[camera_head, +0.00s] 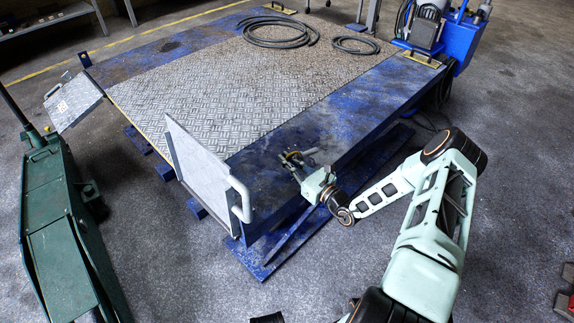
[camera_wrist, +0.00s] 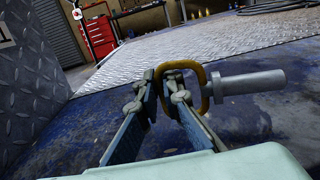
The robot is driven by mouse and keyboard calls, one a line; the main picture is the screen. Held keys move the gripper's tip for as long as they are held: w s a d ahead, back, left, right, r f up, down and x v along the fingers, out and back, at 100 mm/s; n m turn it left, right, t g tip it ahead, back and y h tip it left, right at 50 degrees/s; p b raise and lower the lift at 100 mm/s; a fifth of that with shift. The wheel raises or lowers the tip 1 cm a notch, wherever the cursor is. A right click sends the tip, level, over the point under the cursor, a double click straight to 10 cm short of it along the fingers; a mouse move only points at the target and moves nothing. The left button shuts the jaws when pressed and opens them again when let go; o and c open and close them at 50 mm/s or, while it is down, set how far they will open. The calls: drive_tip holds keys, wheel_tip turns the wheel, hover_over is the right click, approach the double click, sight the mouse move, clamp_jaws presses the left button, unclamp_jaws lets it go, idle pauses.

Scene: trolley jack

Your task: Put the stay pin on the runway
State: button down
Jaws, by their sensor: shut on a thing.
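The stay pin (camera_wrist: 252,82) is a grey stepped shaft with a brown-yellow ring handle (camera_wrist: 205,88). My gripper (camera_wrist: 168,88) is shut on the ring, and the shaft points right in the wrist view. In the head view my gripper (camera_head: 299,166) is over the near end of the blue runway (camera_head: 350,125), with the pin (camera_head: 303,152) at its tips. The runway also shows in the wrist view (camera_wrist: 245,115), worn blue and scuffed, under the pin. I cannot tell whether the pin touches it.
A raised tread-plate flap (camera_head: 196,165) with a rounded handle stands at the runway's near end, left of my gripper. Coiled hoses (camera_head: 280,32) lie on the tread-plate deck (camera_head: 215,90). A green trolley jack (camera_head: 60,230) stands at left. The blue runway beyond my gripper is clear.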

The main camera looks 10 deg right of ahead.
drive_tip(key=shift+f, duration=0.55)
drive_tip(key=shift+f, duration=0.2)
drive_tip(key=c, duration=2.1)
unclamp_jaws()
drive_tip(key=shift+r, duration=0.1)
